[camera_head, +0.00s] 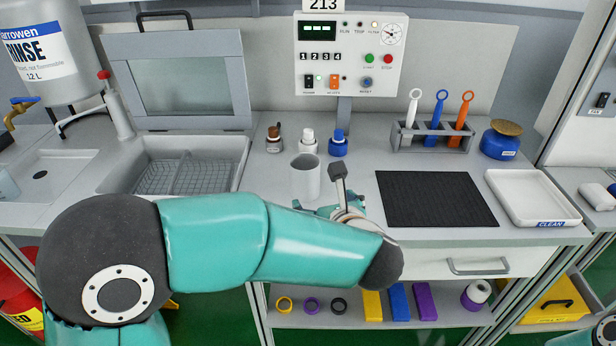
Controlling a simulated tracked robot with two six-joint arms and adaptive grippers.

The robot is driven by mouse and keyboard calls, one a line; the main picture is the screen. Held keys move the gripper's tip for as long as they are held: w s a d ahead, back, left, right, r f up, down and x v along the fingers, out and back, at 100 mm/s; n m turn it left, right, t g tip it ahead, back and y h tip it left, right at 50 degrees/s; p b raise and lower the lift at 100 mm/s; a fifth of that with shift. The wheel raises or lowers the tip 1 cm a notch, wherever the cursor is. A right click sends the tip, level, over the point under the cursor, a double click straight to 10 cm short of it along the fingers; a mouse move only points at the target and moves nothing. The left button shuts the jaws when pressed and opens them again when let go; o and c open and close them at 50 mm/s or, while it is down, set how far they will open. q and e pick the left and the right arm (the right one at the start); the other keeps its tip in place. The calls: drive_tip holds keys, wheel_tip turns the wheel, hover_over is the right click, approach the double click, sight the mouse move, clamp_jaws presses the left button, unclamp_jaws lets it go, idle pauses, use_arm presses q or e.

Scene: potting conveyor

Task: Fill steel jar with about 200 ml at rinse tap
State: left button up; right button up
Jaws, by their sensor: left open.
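My left gripper (337,172) is just right of the jar, open, with one dark fingertip visible; the rest is partly hidden behind my own wrist. I cannot tell whether it touches the jar. My right gripper is out of view; only a bit of that arm shows at bottom right.
A sink (218,150) with a wire rack and raised lid is left of the jar. Three small bottles (307,142) stand behind it. A black mat (435,198), white CLEAN tray (535,195), tool holder (433,140) and blue pot (500,142) are to the right.

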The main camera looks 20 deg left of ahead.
sight(311, 185)
use_arm(q)
drive_tip(key=p+x, duration=0.1)
drive_tip(key=x, duration=0.8)
drive_tip(key=shift+w+f, duration=0.1)
drive_tip(key=shift+w, duration=0.15)
drive_tip(key=x, duration=0.2)
drive_tip(key=p+x, duration=0.1)
drive_tip(key=x, duration=0.1)
drive_tip(key=shift+w+a, duration=0.2)
drive_tip(key=shift+a, duration=0.2)
drive_tip(key=shift+w+f, duration=0.1)
drive_tip(key=shift+w, duration=0.1)
drive_tip(key=c, duration=1.3)
wheel_tip(311, 185, up, 20)
drive_tip(key=shift+r+p, duration=0.1)
drive_tip(key=shift+p, duration=0.9)
